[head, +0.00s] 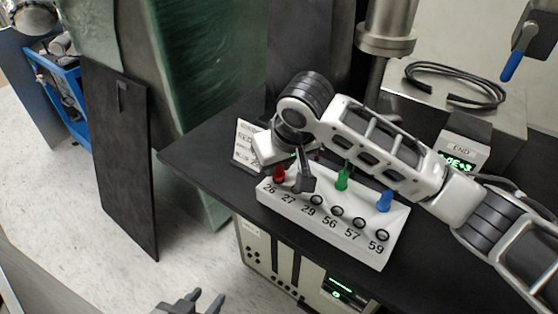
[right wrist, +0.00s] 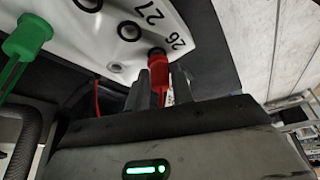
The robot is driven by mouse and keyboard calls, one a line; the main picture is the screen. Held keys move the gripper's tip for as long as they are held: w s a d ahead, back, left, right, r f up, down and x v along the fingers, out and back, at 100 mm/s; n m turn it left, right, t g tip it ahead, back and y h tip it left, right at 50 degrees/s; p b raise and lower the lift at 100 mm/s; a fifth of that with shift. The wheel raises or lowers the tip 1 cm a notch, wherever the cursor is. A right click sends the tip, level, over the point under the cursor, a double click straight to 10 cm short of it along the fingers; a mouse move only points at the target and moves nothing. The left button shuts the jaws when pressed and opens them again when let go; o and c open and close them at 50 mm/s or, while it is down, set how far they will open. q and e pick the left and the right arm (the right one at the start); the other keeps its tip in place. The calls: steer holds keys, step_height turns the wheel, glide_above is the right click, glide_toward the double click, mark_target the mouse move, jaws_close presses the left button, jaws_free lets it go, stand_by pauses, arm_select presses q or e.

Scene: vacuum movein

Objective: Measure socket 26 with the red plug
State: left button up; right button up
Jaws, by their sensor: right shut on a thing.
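The white socket block (head: 330,225) has a front row of black-ringed sockets labelled 26, 27, 29, 56, 57 and 59. The red plug (head: 279,173) is at its left end, partly behind my right gripper (head: 290,180). In the right wrist view, my right gripper (right wrist: 160,90) is shut on the red plug (right wrist: 158,68). The plug's tip meets the block beside the label 26 and covers that socket; I cannot tell how deep it sits. The meter display (head: 458,162) is partly hidden by my right arm. My left gripper (head: 203,302) is open and empty at the bottom edge.
A green plug (head: 342,178) and a blue plug (head: 384,201) stand at the back of the block. A white card (head: 245,142) stands behind its left end. A coiled black cable (head: 455,85) lies at the back right. The black table (head: 205,155) is clear at left.

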arm_select(q)
steer(key=shift+f, duration=0.15)
arm_select(e)
steer(key=shift+f, duration=0.5)
steer(key=o, duration=1)
steer(key=shift+s+r, duration=0.15)
steer(key=shift+r, duration=0.4)
arm_select(q)
steer(key=shift+s+a+f, duration=0.1)
steer(key=shift+a+f, duration=0.1)
steer(key=shift+f, duration=0.35)
arm_select(e)
steer(key=v, duration=1.5)
steer(key=shift+s+d+f, duration=0.1)
steer(key=shift+d+f, duration=0.05)
